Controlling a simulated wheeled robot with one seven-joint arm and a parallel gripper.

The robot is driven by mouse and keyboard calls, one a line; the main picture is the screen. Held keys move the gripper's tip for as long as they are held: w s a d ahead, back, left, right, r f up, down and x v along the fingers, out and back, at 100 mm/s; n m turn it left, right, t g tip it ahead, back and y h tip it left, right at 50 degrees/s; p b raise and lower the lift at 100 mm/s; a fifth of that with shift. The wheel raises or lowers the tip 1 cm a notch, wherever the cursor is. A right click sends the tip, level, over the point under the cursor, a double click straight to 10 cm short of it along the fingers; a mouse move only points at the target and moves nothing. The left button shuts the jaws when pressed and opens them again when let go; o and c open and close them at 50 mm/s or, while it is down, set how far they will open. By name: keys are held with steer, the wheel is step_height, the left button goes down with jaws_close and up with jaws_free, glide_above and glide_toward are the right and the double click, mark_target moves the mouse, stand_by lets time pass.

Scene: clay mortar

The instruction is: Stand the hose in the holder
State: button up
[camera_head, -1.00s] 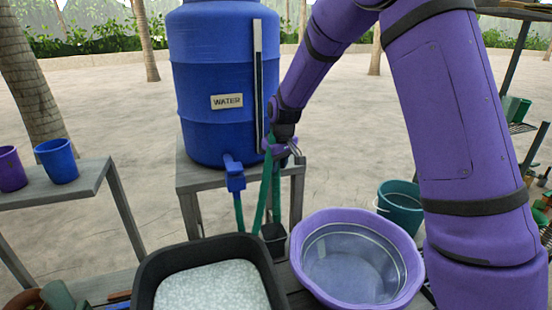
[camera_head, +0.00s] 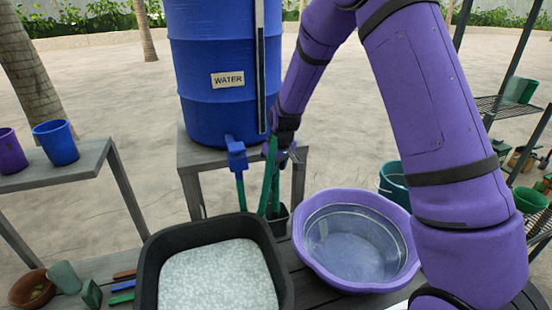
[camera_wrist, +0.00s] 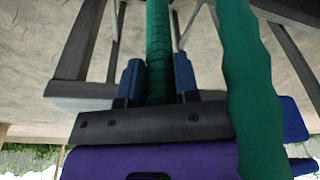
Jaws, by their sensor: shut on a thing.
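The green hose (camera_head: 268,182) hangs in front of the wooden stand, and another stretch of it (camera_head: 241,192) runs down from the blue tap of the water barrel. My gripper (camera_head: 283,155) is shut on the hose near its upper bend. In the wrist view the hose (camera_wrist: 158,35) passes between the two dark blue fingers (camera_wrist: 158,80), and a second stretch (camera_wrist: 255,90) runs close to the camera on the right. The small dark holder (camera_head: 281,222) stands behind the black tray. The hose's lower part reaches down to it; I cannot tell whether it is inside.
The blue water barrel (camera_head: 213,70) stands on a grey wooden stand (camera_head: 192,155). A black tray of pale grit (camera_head: 150,270) and a purple basin (camera_head: 303,215) flank the holder at the front. A teal bucket (camera_head: 393,185) is behind the basin. Shelves stand at right.

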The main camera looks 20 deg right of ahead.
step_height(320, 180, down, 7)
stand_by(0.6)
steer(key=shift+r, duration=0.1)
steer(key=o, duration=1.7)
steer(key=shift+o, duration=0.2)
step_height(320, 180, up, 11)
steer(key=s, duration=0.1)
steer(key=shift+s+d, duration=0.35)
